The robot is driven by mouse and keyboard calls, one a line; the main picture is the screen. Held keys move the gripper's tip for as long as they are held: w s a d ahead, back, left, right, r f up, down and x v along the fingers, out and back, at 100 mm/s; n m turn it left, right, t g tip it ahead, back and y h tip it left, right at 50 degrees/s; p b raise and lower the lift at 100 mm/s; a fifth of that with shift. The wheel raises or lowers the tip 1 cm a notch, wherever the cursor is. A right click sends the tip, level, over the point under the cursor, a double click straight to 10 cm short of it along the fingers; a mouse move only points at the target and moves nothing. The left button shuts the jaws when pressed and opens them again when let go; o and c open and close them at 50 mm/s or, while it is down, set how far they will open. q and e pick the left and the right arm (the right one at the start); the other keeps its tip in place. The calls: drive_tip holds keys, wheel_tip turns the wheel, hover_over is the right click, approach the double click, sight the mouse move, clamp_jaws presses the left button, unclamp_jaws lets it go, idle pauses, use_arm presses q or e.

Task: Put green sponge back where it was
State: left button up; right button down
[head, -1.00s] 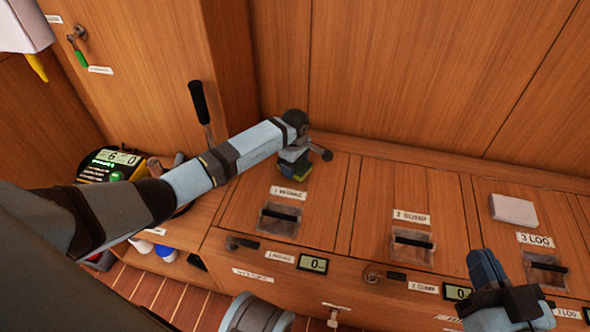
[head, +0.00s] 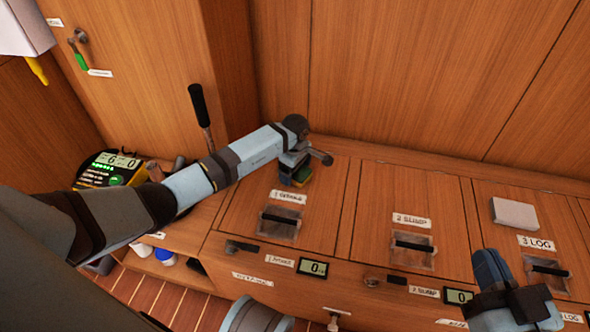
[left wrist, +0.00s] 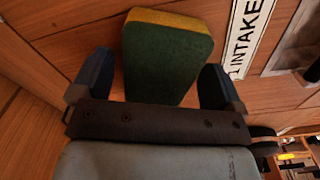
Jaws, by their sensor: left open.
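The green sponge (left wrist: 166,62), with a yellow layer along one edge, lies on the wooden lid labelled "1 INTAKE" (head: 288,197). In the head view the sponge (head: 303,175) is partly hidden by my left gripper. My left gripper (left wrist: 160,85) is open, with one finger on each side of the sponge's near end and visible gaps between. My right gripper (head: 492,275) is at the lower right of the head view, over the front by the third lid; I cannot tell whether it is open or shut.
Lids labelled "2 SUMP" (head: 410,219) and "3 LOG" (head: 536,242) lie to the right, with a pale block (head: 515,213) on the third. A yellow-black meter (head: 110,168) sits at the left.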

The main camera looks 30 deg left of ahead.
use_arm(q)
wheel_tip(320, 180, up, 12)
drive_tip(key=p, duration=0.4)
drive_tip(key=shift+f+p, duration=0.25)
drive_tip(key=shift+p, duration=0.1)
use_arm(e)
drive_tip(key=shift+s+a+r+m+g, duration=0.25)
drive_tip(key=shift+s+a+m, duration=0.1)
drive_tip(key=shift+s+m, duration=0.3)
drive_tip(key=shift+s+a+r+m+g, duration=0.15)
drive_tip(key=shift+s+a+r+m, duration=0.2)
drive_tip(key=shift+m, duration=0.5)
drive_tip(key=shift+d, duration=0.1)
